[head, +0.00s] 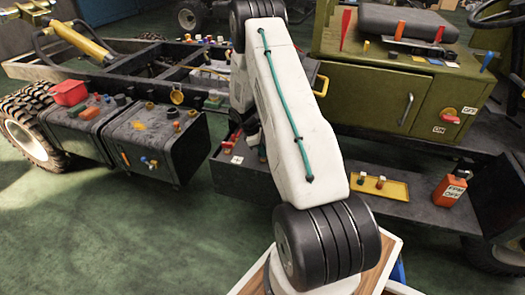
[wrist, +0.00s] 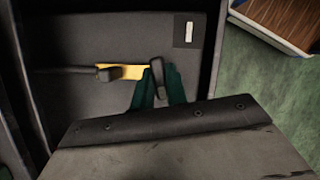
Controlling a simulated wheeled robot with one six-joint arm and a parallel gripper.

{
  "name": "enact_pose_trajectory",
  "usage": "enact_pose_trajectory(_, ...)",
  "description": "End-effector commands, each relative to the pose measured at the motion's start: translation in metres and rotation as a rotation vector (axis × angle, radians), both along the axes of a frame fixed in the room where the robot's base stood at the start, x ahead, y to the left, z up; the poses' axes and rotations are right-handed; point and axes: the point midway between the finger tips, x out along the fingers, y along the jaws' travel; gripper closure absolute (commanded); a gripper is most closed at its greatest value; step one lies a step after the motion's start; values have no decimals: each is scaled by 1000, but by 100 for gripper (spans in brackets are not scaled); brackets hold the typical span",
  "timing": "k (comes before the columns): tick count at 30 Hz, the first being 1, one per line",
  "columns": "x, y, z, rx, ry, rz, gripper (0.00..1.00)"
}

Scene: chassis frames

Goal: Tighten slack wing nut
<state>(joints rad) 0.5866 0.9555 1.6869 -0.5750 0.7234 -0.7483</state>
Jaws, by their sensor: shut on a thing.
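My gripper (wrist: 158,92) shows in the wrist view as two dark green fingers reaching out from behind a grey plate. They are shut on a small dark upright piece (wrist: 157,70), which looks like the wing nut; its wings are hard to make out. The piece stands at the right end of a yellow strip (wrist: 132,72), and a dark rod runs left from that strip. In the head view my white arm hides most of this spot.
The grey plate (wrist: 180,150) with a dark bolted edge fills the lower wrist view, close to my fingers. Dark walls of the bay (wrist: 90,40) surround the spot.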

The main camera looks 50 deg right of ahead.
Motion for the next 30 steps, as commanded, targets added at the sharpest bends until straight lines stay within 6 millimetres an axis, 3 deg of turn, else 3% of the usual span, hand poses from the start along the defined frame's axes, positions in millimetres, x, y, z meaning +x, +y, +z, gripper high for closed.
enact_pose_trajectory(21,0,0,0,0,1,-74,100)
enact_pose_trajectory(22,0,0,0,0,1,-74,77)
enact_pose_trajectory(24,0,0,0,0,2,-73,64)
enact_pose_trajectory(30,0,0,0,0,0,-73,64)
